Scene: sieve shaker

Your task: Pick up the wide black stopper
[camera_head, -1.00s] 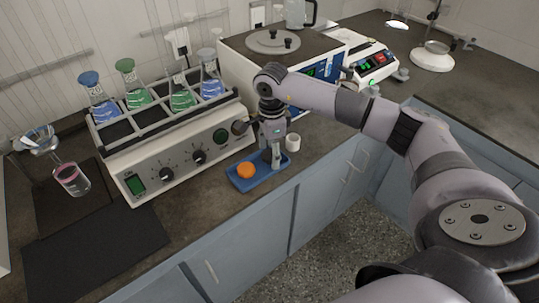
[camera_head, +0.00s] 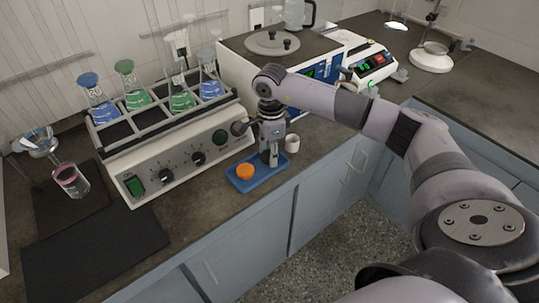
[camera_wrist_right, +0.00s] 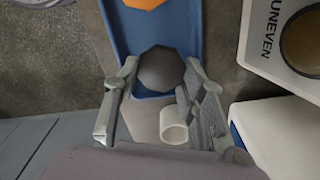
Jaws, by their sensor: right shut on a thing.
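The wide black stopper (camera_wrist_right: 160,68) shows in the right wrist view as a dark faceted round top. It is between the two fingers of my right gripper (camera_wrist_right: 161,85), over the blue tray (camera_wrist_right: 122,28). The gripper is shut on it. In the head view, my right gripper (camera_head: 270,160) points down at the right end of the blue tray (camera_head: 246,185), and its fingers hide the stopper there. I cannot tell whether the stopper still touches the tray. An orange stopper (camera_head: 245,171) sits at the tray's left end. My left gripper is out of view.
A small white cup (camera_head: 292,143) stands close to the right of the gripper. The shaker (camera_head: 180,160) with several flasks is behind and left of the tray. A white device (camera_head: 235,68) stands behind the arm. The counter's front edge is close to the tray.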

